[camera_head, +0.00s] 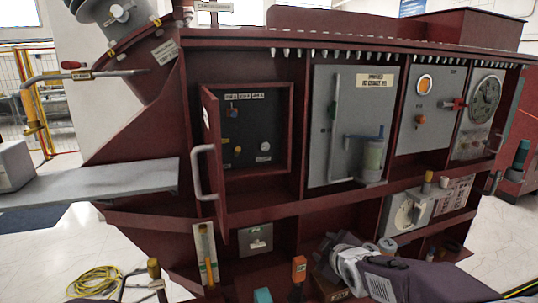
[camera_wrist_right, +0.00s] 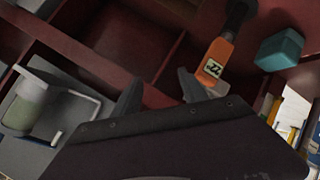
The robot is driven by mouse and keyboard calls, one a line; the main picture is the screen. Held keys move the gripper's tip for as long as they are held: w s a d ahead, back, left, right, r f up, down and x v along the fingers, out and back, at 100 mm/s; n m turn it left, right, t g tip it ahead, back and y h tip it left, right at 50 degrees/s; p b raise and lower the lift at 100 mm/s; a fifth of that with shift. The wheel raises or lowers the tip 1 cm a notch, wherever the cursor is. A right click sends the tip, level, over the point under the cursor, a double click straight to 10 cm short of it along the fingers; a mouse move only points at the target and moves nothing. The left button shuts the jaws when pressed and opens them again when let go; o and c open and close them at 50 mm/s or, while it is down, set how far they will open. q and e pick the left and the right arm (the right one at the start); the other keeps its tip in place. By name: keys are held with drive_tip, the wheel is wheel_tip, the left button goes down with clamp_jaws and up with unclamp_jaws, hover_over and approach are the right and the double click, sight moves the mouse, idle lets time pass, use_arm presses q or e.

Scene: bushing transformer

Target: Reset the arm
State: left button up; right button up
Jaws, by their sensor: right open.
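My right arm comes in at the lower right of the head view, in front of the lower shelf of the dark red transformer cabinet (camera_head: 290,212). My right gripper (camera_wrist_right: 160,85) shows in the right wrist view with its two grey fingers apart and nothing between them. An orange tool (camera_wrist_right: 216,62) with a dark handle lies just beyond one finger; it also shows in the head view (camera_head: 298,268). My left gripper is not in view.
A cabinet door (camera_head: 212,160) stands open with its grey handle outward. A teal item (camera_wrist_right: 280,50) lies near the orange tool. A grey shelf (camera_head: 90,185) juts out left. A yellow hose (camera_head: 95,281) lies coiled on the floor.

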drive_tip(key=s+d+f+m+g, duration=0.1)
drive_tip(key=s+f+m+g, duration=0.4)
drive_tip(key=s+f, duration=0.45)
drive_tip(key=s+d+f+m+g, duration=0.1)
drive_tip(key=s+f+m+g, duration=0.5)
drive_tip(key=s, duration=0.7)
wheel_tip(320, 180, up, 12)
drive_tip(key=s+p, duration=0.2)
drive_tip(key=p, duration=1.1)
drive_tip(key=shift+s+h+p, duration=0.25)
drive_tip(key=shift+h+p, duration=0.15)
